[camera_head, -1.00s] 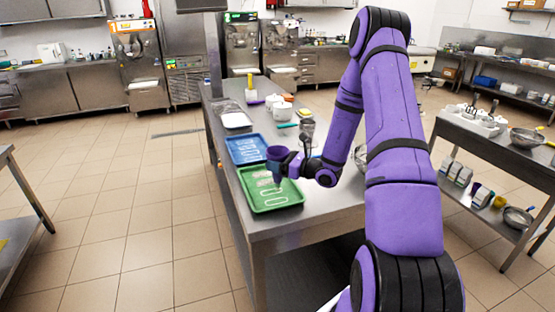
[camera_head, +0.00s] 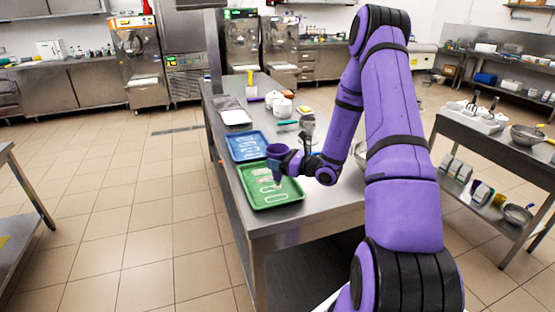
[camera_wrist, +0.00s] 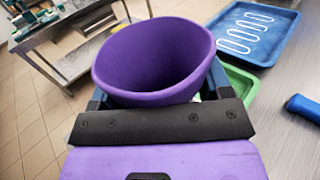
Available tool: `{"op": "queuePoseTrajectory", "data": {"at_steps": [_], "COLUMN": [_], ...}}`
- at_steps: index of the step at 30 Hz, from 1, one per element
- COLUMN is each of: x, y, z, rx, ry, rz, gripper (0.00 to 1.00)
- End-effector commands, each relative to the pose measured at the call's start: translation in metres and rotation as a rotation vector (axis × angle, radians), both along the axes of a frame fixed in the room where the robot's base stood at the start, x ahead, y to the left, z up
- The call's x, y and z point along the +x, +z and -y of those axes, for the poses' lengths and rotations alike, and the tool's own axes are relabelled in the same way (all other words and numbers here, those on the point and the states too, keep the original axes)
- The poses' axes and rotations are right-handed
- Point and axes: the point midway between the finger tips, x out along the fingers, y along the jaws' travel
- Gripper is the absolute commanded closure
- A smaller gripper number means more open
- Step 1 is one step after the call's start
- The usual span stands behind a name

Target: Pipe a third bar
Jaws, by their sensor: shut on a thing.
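My gripper (camera_head: 279,165) is shut on a purple piping bag (camera_head: 277,150), held upright over the green tray (camera_head: 290,200). In the wrist view the bag (camera_wrist: 152,60) shows its wide round mouth between the dark blue fingers, and its inside looks plain purple. The bag's tip is hidden in the wrist view. In the head view the lower end is close above the tray; I cannot tell if it touches. The green tray carries pale piped loops, one clear at its front and others behind, partly covered by the gripper. A corner of the green tray (camera_wrist: 240,88) shows in the wrist view.
A blue tray (camera_head: 233,158) with white piped loops lies just behind the green tray; it also shows in the wrist view (camera_wrist: 273,52). A white tray (camera_head: 235,118), white pots (camera_head: 282,106) and a blender-like jar (camera_head: 307,128) stand farther back on the steel table (camera_head: 290,228).

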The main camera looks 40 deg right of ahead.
Motion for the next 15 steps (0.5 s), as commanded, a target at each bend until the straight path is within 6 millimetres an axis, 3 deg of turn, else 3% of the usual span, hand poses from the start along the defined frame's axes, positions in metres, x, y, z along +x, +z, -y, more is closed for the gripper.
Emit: {"op": "queuePoseTrajectory", "data": {"at_steps": [15], "x": [0.004], "y": [0.000], "z": [-0.014], "rx": [0.000], "ry": [0.000], "rz": [0.001], "gripper": [0.51]}}
